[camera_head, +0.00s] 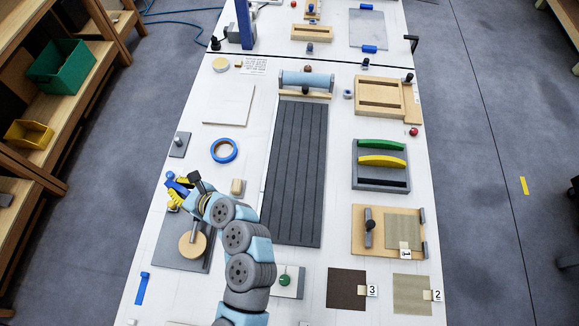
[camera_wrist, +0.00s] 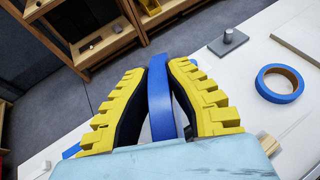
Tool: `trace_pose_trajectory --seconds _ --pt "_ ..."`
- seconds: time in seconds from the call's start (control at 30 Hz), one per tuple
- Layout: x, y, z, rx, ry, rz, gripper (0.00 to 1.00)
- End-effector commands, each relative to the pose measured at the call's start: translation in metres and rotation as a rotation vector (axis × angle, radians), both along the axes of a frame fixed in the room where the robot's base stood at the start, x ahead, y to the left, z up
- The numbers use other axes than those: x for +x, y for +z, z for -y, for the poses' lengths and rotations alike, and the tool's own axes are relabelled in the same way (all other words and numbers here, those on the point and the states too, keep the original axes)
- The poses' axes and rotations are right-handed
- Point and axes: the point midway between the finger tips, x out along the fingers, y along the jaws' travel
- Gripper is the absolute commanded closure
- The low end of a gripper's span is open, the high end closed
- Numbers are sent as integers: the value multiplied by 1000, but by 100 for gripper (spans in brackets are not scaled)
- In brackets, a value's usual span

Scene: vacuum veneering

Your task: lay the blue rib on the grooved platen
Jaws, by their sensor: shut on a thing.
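My gripper (camera_head: 180,194) is at the left edge of the white table in the head view, with my arm reaching up to it from below. In the wrist view my gripper's yellow fingers (camera_wrist: 160,68) are shut on the curved blue rib (camera_wrist: 159,105). The rib stands up between the dark finger pads, and its lower end is hidden by the wrist. Bits of the blue rib (camera_head: 177,187) show beside the fingers in the head view. The grooved platen (camera_head: 296,165), long and dark grey, lies mid-table to the right of my gripper, its grooved top bare.
A grey rack (camera_head: 380,183) with a green and a yellow rib stands right of the platen. A blue tape roll (camera_head: 224,150) lies between gripper and platen. A blue roller (camera_head: 305,79) sits at the platen's far end. A grey board with a round wooden disc (camera_head: 192,244) is near my arm.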

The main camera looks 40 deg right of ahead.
Motion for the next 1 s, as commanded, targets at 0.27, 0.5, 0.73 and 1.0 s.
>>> trace_pose_trajectory --seconds 0.27,0.5,0.73,1.0 --pt "36 -10 14 -4 228 -2 100" --pt "36 -33 56 0 374 -5 100" --pt "15 -53 123 1 464 -4 100" --pt "-40 -62 225 1 509 -3 100"
